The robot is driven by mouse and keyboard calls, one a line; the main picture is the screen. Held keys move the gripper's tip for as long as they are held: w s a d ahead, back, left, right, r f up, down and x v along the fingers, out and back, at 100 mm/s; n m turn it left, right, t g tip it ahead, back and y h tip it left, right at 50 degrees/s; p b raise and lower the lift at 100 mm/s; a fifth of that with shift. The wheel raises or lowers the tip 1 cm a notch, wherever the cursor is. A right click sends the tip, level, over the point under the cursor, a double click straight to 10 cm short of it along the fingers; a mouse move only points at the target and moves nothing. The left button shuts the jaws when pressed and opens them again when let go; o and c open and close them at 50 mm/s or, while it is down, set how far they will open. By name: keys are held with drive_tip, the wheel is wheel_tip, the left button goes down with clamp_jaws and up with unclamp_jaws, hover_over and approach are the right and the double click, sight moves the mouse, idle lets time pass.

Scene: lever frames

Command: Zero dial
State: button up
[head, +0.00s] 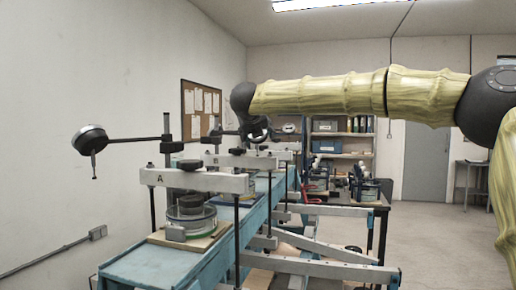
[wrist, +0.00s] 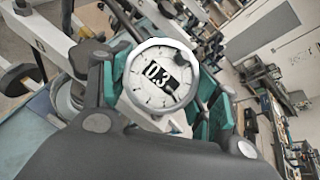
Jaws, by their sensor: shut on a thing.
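A round white dial (wrist: 163,82) with a dark needle and a black window reading about 0.3 fills the middle of the wrist view. My gripper (wrist: 168,92) is shut on this dial, with teal finger pads on both sides of its rim. In the head view my gripper (head: 256,130) is at the second lever frame, behind frame A, and mostly hides the dial there. Another dial (head: 90,140) hangs on a rod at the left of lever frame A (head: 195,180), its face turned away from the head view.
Frame A's posts and a round cell (head: 191,222) on a wooden board stand on the blue bench (head: 150,262). More frames follow behind. Grey beams (head: 320,268) stick out on the right. The floor (head: 450,250) farther right is clear.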

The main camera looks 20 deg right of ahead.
drive_tip(key=shift+a+r+m+g+h+b, duration=0.15)
drive_tip(key=shift+m+h+b, duration=0.35)
drive_tip(key=shift+m+b, duration=0.75)
drive_tip(key=shift+f+m+g+h+b, duration=0.15)
drive_tip(key=shift+m+h+b, duration=0.35)
drive_tip(key=shift+m+b, duration=0.75)
drive_tip(key=shift+r+m, duration=0.15)
drive_tip(key=shift+m, duration=0.25)
drive_tip(key=o, duration=1.1)
drive_tip(key=shift+c, duration=0.2)
drive_tip(key=v, duration=1.2)
drive_tip(key=shift+w, duration=0.1)
